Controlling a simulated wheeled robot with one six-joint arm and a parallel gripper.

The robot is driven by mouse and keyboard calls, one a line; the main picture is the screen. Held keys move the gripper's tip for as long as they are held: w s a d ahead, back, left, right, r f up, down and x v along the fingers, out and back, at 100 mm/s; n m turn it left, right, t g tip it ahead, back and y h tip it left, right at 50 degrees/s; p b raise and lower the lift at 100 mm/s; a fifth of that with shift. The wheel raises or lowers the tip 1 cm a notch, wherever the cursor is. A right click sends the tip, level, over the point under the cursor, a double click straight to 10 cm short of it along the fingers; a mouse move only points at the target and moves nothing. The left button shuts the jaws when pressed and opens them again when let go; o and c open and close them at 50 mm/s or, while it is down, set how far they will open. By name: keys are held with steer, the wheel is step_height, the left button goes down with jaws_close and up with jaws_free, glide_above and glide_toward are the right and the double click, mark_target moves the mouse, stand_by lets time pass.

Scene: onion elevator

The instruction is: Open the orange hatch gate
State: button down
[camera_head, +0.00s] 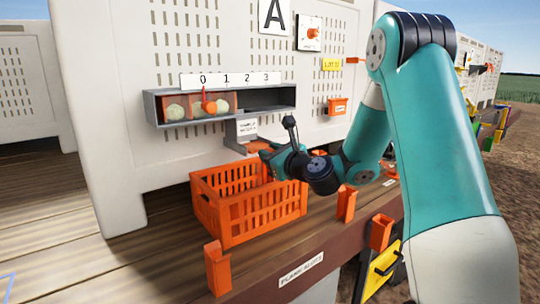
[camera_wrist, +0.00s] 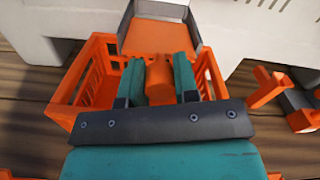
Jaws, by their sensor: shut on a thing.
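The orange hatch gate (camera_wrist: 160,36) is a flat orange plate at the mouth of a grey chute in the wrist view. An orange round handle (camera_wrist: 160,82) lies just in front of it, between my teal fingers. My gripper (camera_wrist: 158,64) is shut on this handle, one finger on each side. In the head view my gripper (camera_head: 270,155) reaches in over the orange crate, below the grey chute (camera_head: 242,130). The fingers and the wrist hide most of the gate there. I cannot tell how far the gate is open.
An orange slatted crate (camera_head: 250,217) stands on the plank ledge under the chute. Above is a grey trough (camera_head: 270,98) with pale round onions (camera_head: 176,112), a red pointer and a 0–3 scale (camera_head: 230,79). Orange brackets (camera_head: 217,268) stand along the ledge. A white panel wall is behind.

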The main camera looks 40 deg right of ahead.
steer(key=shift+a, duration=0.1)
steer(key=c, duration=1)
jaws_free()
steer(key=shift+s, duration=0.1)
steer(key=shift+o, duration=0.7)
steer(key=s+b, duration=1.4)
steer(key=s, duration=0.3)
steer(key=shift+s+d, duration=0.2)
steer(key=shift+d, duration=0.2)
